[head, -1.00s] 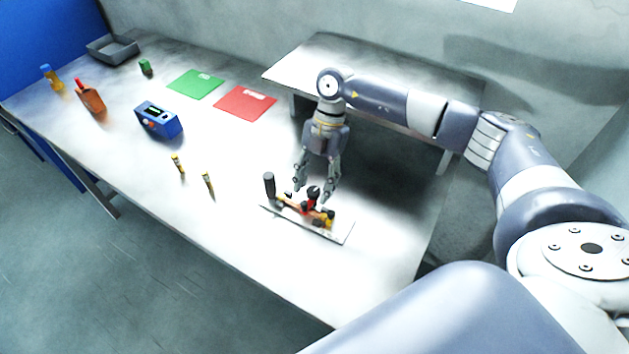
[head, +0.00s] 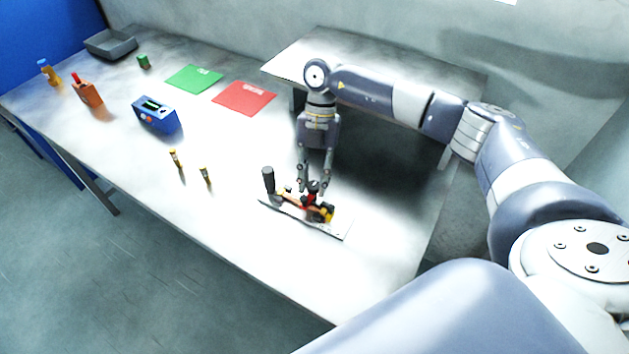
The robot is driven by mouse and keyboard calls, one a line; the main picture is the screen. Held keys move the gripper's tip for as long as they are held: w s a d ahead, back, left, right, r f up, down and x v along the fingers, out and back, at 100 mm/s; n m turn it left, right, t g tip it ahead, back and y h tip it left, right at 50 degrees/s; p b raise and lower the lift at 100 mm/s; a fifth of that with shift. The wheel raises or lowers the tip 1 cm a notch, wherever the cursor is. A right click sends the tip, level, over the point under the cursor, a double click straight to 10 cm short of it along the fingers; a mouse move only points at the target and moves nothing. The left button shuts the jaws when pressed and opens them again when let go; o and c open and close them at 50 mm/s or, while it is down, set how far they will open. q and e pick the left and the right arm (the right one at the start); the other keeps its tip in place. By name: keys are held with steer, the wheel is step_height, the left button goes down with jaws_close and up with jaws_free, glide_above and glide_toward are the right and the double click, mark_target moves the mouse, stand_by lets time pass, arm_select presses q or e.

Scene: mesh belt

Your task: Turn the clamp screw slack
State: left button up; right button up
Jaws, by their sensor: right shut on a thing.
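The dark clamp screw knob (head: 313,186) stands on top of the red part. My right gripper (head: 313,189) points down from above and is shut on the clamp screw knob. The fingers partly hide the knob and the parts behind it. My left gripper is not in view.
A blue device (head: 156,115), green mat (head: 194,77), red mat (head: 244,97), orange bottle (head: 88,92), green block (head: 143,61) and grey tray (head: 110,45) lie farther back. The table front is clear.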

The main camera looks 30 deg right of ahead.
steer(key=shift+a+n+g, duration=0.1)
steer(key=shift+n+g, duration=0.2)
steer(key=shift+n, duration=0.5)
steer(key=o, duration=1.1)
steer(key=v, duration=1.2)
steer(key=shift+a+r, duration=0.1)
steer(key=shift+a, duration=0.1)
